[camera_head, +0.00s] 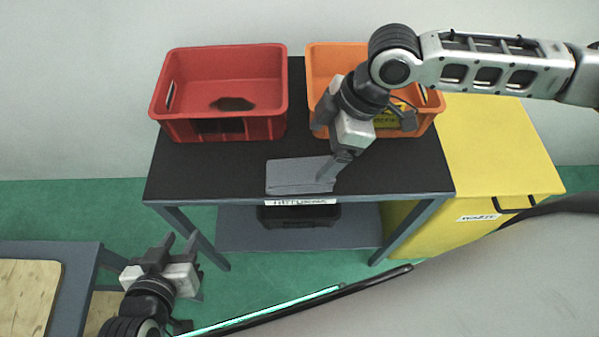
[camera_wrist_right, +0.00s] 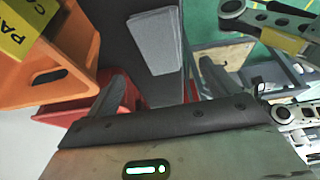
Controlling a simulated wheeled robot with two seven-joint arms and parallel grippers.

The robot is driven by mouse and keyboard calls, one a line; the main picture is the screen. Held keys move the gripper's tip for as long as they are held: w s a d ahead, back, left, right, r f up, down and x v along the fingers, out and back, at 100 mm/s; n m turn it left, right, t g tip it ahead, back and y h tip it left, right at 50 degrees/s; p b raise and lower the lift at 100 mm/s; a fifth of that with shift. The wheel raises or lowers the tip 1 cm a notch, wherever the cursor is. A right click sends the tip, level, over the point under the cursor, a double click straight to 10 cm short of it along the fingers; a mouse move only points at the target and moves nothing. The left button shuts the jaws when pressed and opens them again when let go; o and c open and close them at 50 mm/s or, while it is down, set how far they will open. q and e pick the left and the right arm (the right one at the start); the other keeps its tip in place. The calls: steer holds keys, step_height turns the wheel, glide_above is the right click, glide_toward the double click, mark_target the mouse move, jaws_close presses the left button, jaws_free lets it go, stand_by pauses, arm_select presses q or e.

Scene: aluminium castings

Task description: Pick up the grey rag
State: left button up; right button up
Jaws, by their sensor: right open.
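The grey rag (camera_head: 290,177) lies flat, as a folded rectangle, at the front middle of the black tabletop. It also shows in the right wrist view (camera_wrist_right: 157,42). My right gripper (camera_head: 321,154) is open and empty, above the table at the rag's right side. Its near finger overlaps the rag's right end in the head view; I cannot tell whether they touch. In the right wrist view the rag appears beyond the gap between the fingers (camera_wrist_right: 160,82). My left gripper (camera_head: 180,239) is open and empty, low at the left, away from the table.
A red crate (camera_head: 228,58) with a dark item stands at the back left of the black table (camera_head: 215,170). An orange crate (camera_head: 428,122) with a yellow item stands behind my right gripper. A yellow cabinet (camera_head: 490,145) adjoins the right. A dark box (camera_head: 300,217) sits on the lower shelf.

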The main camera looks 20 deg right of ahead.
mark_target(300, 172)
steer(key=x, duration=0.8)
steer(key=shift+a+f+b, duration=0.2)
steer(key=shift+b, duration=0.2)
steer(key=c, duration=1.1)
